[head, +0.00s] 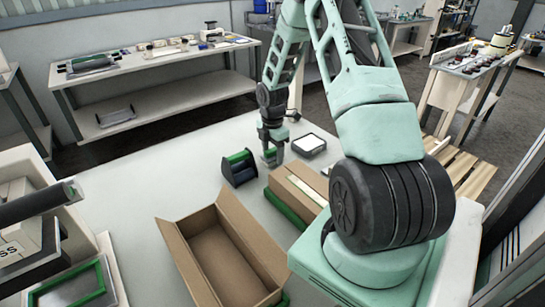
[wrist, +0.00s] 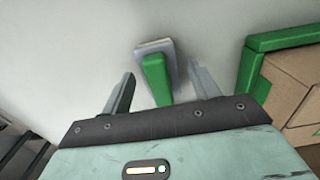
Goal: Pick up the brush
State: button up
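The brush (wrist: 156,76) has a green handle and a grey block-like head. In the wrist view it lies on the pale tabletop, between my two fingers in the picture, with its head beyond the fingertips. My gripper (wrist: 161,70) is open, with a gap on each side of the handle, and holds nothing. In the head view my gripper (head: 270,146) points down at the table, and a small green part of the brush (head: 270,155) shows at its fingers. I cannot tell how far the fingertips are above the table.
A dark holder with green parts (head: 240,167) stands close left of my gripper. A small dark-rimmed tray (head: 309,145) lies to the right. A cardboard box (head: 300,185) in a green frame and an open carton (head: 188,262) are nearer.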

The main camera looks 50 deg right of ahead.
aim_at(273, 149)
jog(key=c, duration=0.9)
notch_tip(273, 149, up, 10)
jog(key=shift+r+b, duration=0.1)
jog(key=shift+b, duration=0.5)
jog(key=o, duration=0.5)
jog(key=c, duration=0.3)
